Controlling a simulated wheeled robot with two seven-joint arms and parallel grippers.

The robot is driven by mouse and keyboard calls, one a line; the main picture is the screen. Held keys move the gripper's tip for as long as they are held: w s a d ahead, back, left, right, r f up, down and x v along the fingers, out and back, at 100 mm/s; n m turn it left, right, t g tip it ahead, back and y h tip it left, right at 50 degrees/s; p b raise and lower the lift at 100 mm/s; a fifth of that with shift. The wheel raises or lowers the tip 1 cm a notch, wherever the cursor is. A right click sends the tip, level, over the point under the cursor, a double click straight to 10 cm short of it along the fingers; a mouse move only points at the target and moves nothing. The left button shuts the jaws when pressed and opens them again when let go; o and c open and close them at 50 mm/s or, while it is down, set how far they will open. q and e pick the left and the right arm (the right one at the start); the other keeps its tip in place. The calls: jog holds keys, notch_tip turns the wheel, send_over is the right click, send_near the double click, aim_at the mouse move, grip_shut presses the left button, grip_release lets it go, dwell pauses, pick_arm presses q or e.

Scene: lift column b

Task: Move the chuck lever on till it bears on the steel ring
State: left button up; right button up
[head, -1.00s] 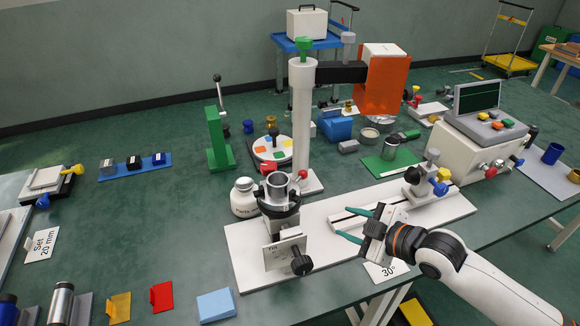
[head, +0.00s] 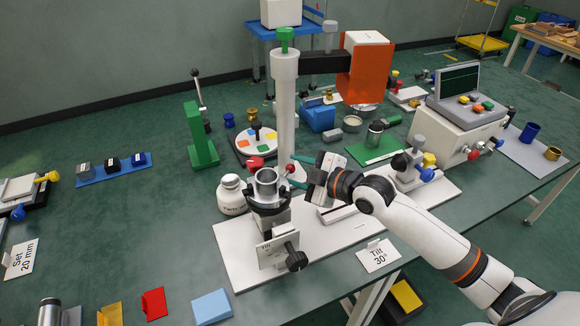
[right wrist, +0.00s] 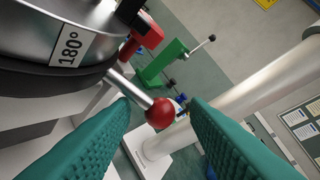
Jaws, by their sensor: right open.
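The chuck (head: 270,208) stands on the white base plate with a grey steel ring (head: 265,176) upright in its top. The chuck lever (head: 291,168) ends in a red ball on the chuck's right side. Whether the lever touches the ring cannot be told. My left gripper is out of view.
A white post (head: 285,120) with an orange-covered head (head: 364,75) rises close behind the lever. A white jar (head: 232,195) stands left of the chuck. A black knob (head: 296,260) juts out at the front.

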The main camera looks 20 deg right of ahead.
jog(key=shift+x, duration=1.3)
jog(key=c, duration=0.8)
jog(key=shift+r, duration=0.15)
grip_shut()
